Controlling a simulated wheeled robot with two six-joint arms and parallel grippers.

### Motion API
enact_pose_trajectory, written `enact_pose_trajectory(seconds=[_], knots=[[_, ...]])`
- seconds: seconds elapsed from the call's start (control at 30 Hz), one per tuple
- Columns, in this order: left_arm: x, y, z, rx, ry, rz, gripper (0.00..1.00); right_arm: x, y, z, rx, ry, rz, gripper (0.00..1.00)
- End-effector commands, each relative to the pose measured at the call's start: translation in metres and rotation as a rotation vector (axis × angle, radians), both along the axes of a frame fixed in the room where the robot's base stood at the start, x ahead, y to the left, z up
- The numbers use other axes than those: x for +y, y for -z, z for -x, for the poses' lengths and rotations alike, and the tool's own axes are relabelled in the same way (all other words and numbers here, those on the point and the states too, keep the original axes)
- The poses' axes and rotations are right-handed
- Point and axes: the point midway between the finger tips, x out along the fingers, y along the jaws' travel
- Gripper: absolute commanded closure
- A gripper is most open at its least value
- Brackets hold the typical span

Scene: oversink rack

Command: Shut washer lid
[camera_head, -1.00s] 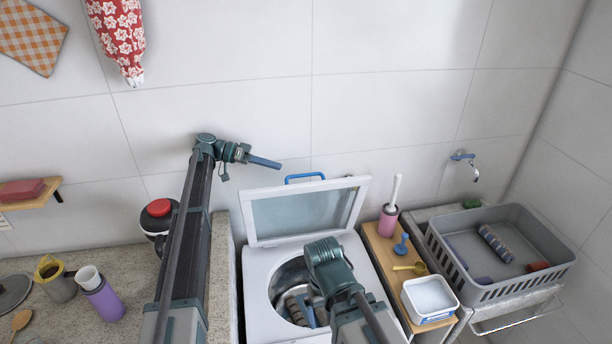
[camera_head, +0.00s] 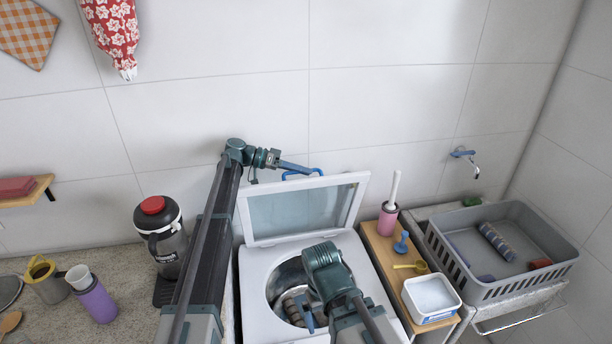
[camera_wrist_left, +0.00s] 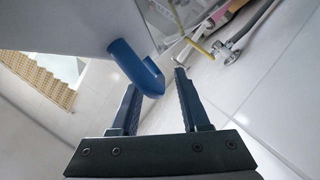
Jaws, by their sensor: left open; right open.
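The washer (camera_head: 256,290) is white, with its lid (camera_head: 300,212) standing open, tilted up near the wall. The lid has a white frame, a glass pane and a blue handle (camera_head: 303,173) on its top edge. My left gripper (camera_head: 298,168) is at the left end of that handle. In the left wrist view the handle (camera_wrist_left: 137,68) reaches down between the two open fingers of my left gripper (camera_wrist_left: 155,100), with no grip on it visible. My right gripper (camera_head: 308,318) is over the washer's open drum (camera_head: 283,285), pointing down; its arm partly hides it.
A wooden shelf (camera_head: 388,255) right of the washer holds a pink brush holder (camera_head: 388,218) and a white tub (camera_head: 431,297). A grey basket (camera_head: 500,290) stands farther right. The wall is close behind the lid.

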Motion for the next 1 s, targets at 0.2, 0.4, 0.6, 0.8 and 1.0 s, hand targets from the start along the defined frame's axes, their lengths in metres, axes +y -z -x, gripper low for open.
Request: enact_pose_trajectory(seconds=[0.2,0.4,0.6,0.8,1.0], knots=[[-0.0113,0.0038,0.0009,0.0,0.0,0.0,0.54,0.0,0.0037,0.0,0.0,-0.001,0.0,0.0],[-0.0121,0.0036,0.0008,0.0,0.0,0.0,0.54,0.0,0.0035,0.0,0.0,-0.001,0.0,0.0],[-0.0119,0.0035,0.0008,0.0,0.0,0.0,0.77,0.0001,0.0035,0.0,0.0,-0.001,0.0,0.0],[-0.0117,0.0036,0.0008,0.0,0.0,0.0,1.0,0.0,0.0035,0.0,0.0,-0.001,0.0,0.0],[-0.0117,0.0037,0.0007,0.0,0.0,0.0,1.0,0.0,0.0035,0.0,0.0,-0.001,0.0,0.0]])
